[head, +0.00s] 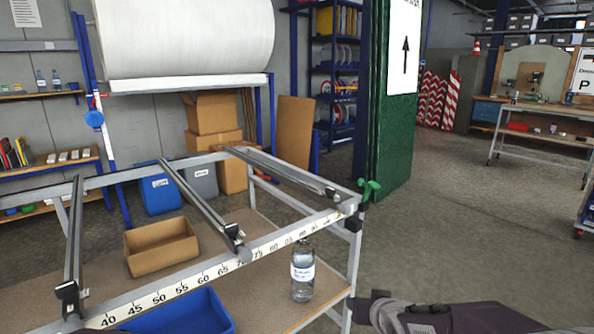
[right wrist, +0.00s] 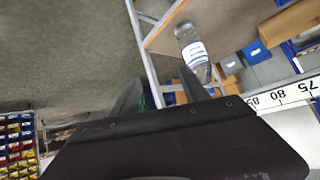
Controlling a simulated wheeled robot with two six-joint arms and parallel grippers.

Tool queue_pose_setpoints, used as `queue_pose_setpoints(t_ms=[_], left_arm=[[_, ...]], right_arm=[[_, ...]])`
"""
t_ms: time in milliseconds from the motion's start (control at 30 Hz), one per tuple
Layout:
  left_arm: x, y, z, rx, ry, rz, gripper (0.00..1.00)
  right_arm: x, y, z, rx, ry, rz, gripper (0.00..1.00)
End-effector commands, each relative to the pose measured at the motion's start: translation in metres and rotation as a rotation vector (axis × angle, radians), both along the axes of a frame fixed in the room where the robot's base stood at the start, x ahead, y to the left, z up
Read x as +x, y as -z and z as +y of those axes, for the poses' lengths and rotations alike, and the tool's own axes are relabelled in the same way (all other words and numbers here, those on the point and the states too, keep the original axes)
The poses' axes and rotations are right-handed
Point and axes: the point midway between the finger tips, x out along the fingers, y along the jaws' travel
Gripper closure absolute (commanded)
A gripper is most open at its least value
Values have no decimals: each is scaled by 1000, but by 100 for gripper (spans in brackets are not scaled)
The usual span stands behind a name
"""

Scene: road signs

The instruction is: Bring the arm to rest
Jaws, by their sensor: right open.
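My right gripper (head: 376,306) shows at the bottom of the head view, with my dark forearm behind it to the right. It is just right of the metal frame table's front corner leg and holds nothing that I can see. In the right wrist view the gripper (right wrist: 162,88) has its two dark fingers apart, with a wide dark body below them. The picture there is turned over. A clear water bottle (head: 303,271) stands on the table's lower shelf and shows beyond the fingers in the wrist view (right wrist: 193,52). My left gripper is not in view.
The metal frame table (head: 352,262) has a numbered ruler edge (head: 190,284) and sloping bars. Its lower shelf holds a cardboard tray (head: 161,247) and a blue bin (head: 185,314). A green panel (head: 392,145) stands behind. Grey floor (head: 480,225) at the right is clear.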

Motion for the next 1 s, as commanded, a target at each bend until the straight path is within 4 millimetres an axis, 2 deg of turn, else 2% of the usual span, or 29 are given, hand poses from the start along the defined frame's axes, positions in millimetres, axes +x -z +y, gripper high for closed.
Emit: queue_pose_setpoints(t_ms=[33,100,200,300,367,400,433,667,800,900,1000], left_arm=[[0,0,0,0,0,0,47],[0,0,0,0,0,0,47],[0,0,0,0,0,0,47],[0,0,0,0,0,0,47],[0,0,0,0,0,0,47],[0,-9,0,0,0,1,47],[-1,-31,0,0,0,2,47],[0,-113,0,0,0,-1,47],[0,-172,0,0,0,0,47],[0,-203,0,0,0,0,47],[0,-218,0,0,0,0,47]], right_arm=[[-28,22,-3,-15,13,103,47],[-67,50,-7,-31,24,249,47],[-118,80,-10,-45,24,438,47],[-168,102,-9,-49,4,620,47],[-198,109,-6,-53,-32,736,47],[-209,101,-5,-80,-88,779,47],[-206,78,-6,-78,-81,770,47],[-205,-4,-6,-78,-78,766,47],[-205,-62,-6,-78,-78,765,47],[-205,-94,-6,-77,-77,766,47],[-204,-108,-6,-77,-77,766,47]])
